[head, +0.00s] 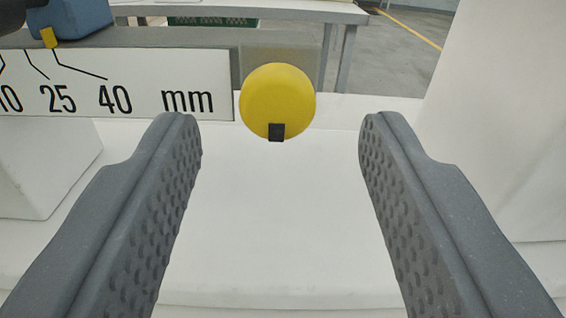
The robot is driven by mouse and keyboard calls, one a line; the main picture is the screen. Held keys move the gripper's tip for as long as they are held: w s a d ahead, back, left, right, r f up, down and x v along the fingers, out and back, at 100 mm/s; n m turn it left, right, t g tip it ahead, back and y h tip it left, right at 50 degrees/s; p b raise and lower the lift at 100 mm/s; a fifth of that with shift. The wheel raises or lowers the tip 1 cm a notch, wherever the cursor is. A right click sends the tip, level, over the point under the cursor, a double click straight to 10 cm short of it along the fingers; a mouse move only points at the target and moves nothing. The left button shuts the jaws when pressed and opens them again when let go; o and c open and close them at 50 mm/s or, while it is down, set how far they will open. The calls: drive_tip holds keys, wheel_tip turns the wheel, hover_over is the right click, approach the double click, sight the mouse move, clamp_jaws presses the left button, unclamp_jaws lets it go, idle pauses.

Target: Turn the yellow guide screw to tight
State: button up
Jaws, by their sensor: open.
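The yellow guide screw (277,98) shows as a round knob face on the end of a grey bar, a little above the middle of the head view. A small black mark (276,132) sits at its lower edge. My gripper (281,130) is open, with one grey textured finger on each side of the picture. The knob appears between the two fingertips, nearer the left one. Neither finger visibly touches it, and how far ahead it lies is hard to tell.
A white scale plate (140,84) marked 25, 40 and mm is left of the knob. A small yellow pointer (48,38) is above it. White blocks stand at left (45,165) and right (500,130). A white table (240,8) stands behind. The white surface below the knob is clear.

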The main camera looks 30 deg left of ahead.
drive_tip(key=v, duration=1)
drive_tip(key=shift+s+d+b, duration=0.25)
drive_tip(key=shift+s+b, duration=0.1)
drive_tip(key=shift+b, duration=0.05)
